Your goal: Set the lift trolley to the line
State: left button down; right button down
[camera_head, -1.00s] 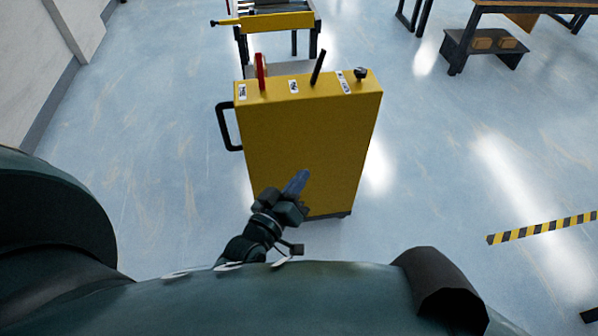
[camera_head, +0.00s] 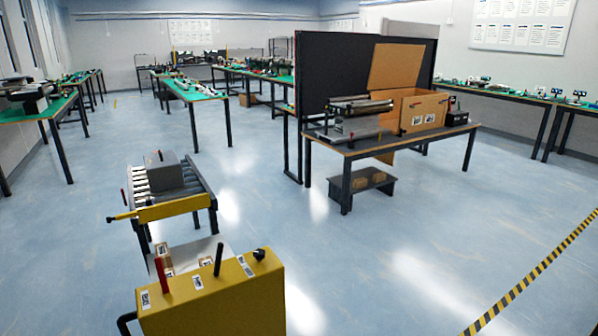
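The yellow lift trolley (camera_head: 215,305) stands in the lower left of the head view, cut off by the bottom edge. Its top carries a red lever (camera_head: 161,275), a black lever (camera_head: 218,259) and a black knob (camera_head: 259,254), each by a white label. Part of a black side handle (camera_head: 127,321) shows at its left. Behind its column is a pale platform (camera_head: 215,250) with small cartons (camera_head: 165,258). Beyond that stands a roller conveyor (camera_head: 152,190) with a yellow end bar and a grey box (camera_head: 163,170) on its rollers. Neither of my grippers is in view.
A yellow-black floor stripe (camera_head: 540,268) runs along the right. A table (camera_head: 400,142) holds a small conveyor (camera_head: 350,112) and an open carton (camera_head: 422,110). A black panel (camera_head: 318,75) stands behind it. The floor between trolley and table is clear.

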aim_at(248, 297)
jog(key=j+u, duration=0.25)
jog(key=j, duration=0.45)
jog(key=i+j+u, duration=0.1)
jog(key=j+u, duration=0.2)
jog(key=j, duration=0.4)
